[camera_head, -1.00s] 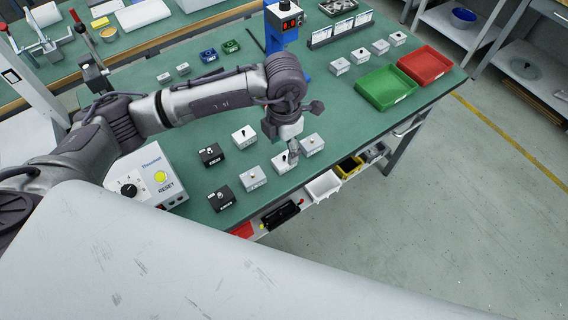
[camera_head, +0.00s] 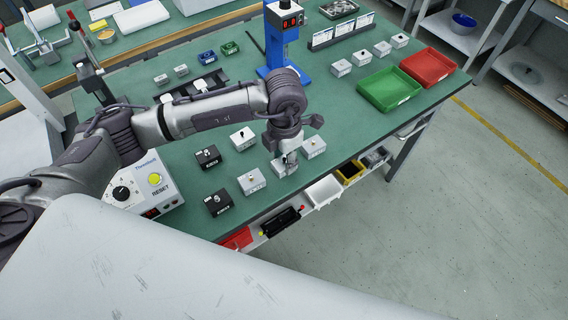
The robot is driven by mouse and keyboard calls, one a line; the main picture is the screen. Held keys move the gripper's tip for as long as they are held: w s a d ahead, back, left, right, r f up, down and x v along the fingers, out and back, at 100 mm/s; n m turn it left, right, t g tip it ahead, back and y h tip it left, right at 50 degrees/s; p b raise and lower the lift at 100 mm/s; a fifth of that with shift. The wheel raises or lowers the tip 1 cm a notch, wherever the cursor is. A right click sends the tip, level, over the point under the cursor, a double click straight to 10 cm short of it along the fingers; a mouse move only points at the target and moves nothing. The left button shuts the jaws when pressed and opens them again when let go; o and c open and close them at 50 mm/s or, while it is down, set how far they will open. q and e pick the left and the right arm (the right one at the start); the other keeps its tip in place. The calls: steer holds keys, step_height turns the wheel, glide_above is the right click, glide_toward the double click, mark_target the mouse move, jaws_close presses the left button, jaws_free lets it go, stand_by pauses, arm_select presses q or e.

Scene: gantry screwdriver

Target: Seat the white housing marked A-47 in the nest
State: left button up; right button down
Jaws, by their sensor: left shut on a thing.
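My left gripper (camera_head: 287,158) points down at the near edge of the green bench, shut on a small light housing (camera_head: 281,169). The fingers partly cover this housing, and I cannot tell whether it touches the bench. Other light housings stand close by: one at the right (camera_head: 314,147), one at the left (camera_head: 252,181) and one behind (camera_head: 243,138). Their markings are too small to read, so I cannot tell which is A-47. A blue press-like station (camera_head: 282,42) stands behind the arm. I cannot make out the nest with certainty. My right gripper is not in view.
Two black boxes (camera_head: 208,157) and a control box with a RESET button (camera_head: 145,185) are left of the gripper. A dark fixture (camera_head: 213,77) is behind the arm. Green (camera_head: 390,90) and red (camera_head: 428,67) trays are at the right. Bins (camera_head: 323,190) hang below the front edge.

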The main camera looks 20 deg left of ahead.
mark_target(284, 161)
arm_select(q)
jaws_close()
steer(key=shift+r+p, duration=2.1)
steer(key=shift+r, duration=1.45)
steer(key=shift+f, duration=0.15)
